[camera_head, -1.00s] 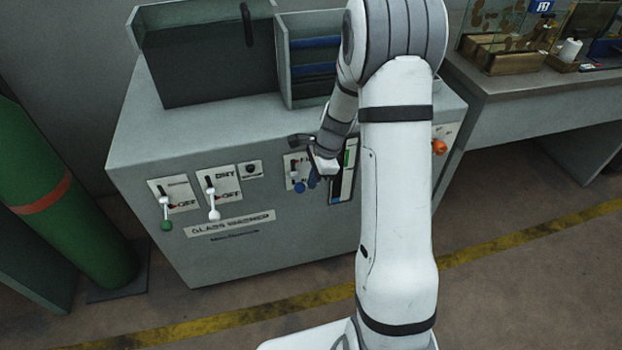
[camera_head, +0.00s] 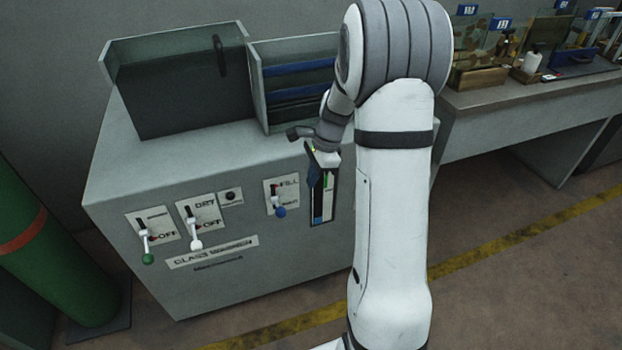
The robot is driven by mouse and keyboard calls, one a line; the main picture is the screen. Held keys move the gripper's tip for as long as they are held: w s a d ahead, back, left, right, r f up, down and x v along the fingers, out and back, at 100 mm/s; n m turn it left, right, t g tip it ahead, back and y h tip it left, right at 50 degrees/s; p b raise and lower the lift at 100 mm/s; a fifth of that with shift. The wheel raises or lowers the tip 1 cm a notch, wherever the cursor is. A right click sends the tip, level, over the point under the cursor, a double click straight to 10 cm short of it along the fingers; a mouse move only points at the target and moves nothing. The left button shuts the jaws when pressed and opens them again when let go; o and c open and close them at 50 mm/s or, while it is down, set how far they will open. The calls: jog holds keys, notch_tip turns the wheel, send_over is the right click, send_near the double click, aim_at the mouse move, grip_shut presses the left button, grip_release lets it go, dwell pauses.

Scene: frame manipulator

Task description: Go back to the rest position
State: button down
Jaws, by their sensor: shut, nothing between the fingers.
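My white and grey arm rises in front of the grey glass washer cabinet (camera_head: 130,165). My gripper (camera_head: 314,173) is at the end of the bent wrist, in front of the upper part of the black level gauge (camera_head: 329,207). Its fingers are small and dark here, shut with nothing held. The fill lever (camera_head: 278,203) with a blue knob is left of the gripper and apart from it; its knob hangs down. The dry lever (camera_head: 191,230) with a white knob and the lever with a green knob (camera_head: 146,248) also point down, further left.
Open glass-sided bins (camera_head: 180,90) stand on top of the cabinet. A green cylinder (camera_head: 60,265) stands at the left. A bench (camera_head: 500,95) with boxes and bottles is at the right. The floor (camera_head: 520,275) at the lower right is clear.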

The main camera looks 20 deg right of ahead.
jog(key=s+a+r+n+h+p, duration=0.1)
jog(key=s+a+r+n+p, duration=0.1)
jog(key=s+r+n, duration=0.4)
jog(key=s+a+r+n+t+h+p, duration=0.1)
jog(key=s+a+r+n+p, duration=0.2)
jog(key=s+r, duration=0.6)
jog(key=s+a+r+n+t+h+p, duration=0.1)
jog(key=s+a+r+n+p, duration=0.2)
jog(key=s+r+n+p, duration=0.3)
notch_tip(320, 180, up, 3)
jog(key=s+n, duration=0.2)
jog(key=n, duration=0.1)
jog(key=shift+r, duration=0.1)
dwell(5.3)
